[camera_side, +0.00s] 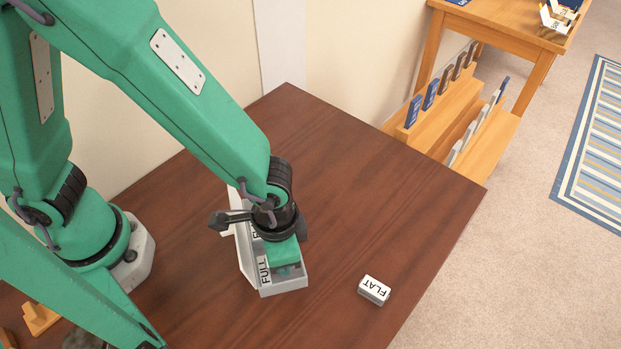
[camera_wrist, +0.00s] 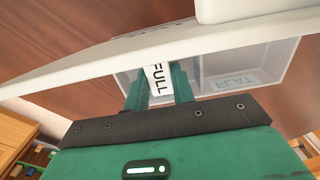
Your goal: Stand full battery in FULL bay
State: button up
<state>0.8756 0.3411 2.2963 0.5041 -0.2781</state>
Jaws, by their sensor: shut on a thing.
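My gripper (camera_side: 285,266) is low over the near end of a light grey two-bay tray (camera_side: 286,287), where the wall label reads FULL (camera_side: 264,271). In the wrist view my gripper (camera_wrist: 158,92) is shut on a white battery (camera_wrist: 157,77) whose face reads FULL. The battery is between the fingers, over or in the left bay of the tray (camera_wrist: 288,62) there. I cannot tell whether it touches the bay floor. The other bay, marked FLAT (camera_wrist: 232,82), looks empty. In the side view my gripper hides most of the held battery.
A white battery marked FLAT (camera_side: 374,289) lies on the brown table (camera_side: 400,215), right of the tray and near the table's edge. A wooden stepped rack (camera_side: 450,115) with blue, brown and pale upright pieces stands beyond the table. The table behind the tray is clear.

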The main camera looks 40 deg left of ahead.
jog(key=o, duration=0.7)
jog(key=shift+r, duration=0.45)
jog(key=shift+r, duration=0.4)
jog(key=shift+r, duration=0.3)
jog(key=shift+r, duration=0.35)
jog(key=shift+r, duration=0.4)
jog(key=shift+r, duration=0.3)
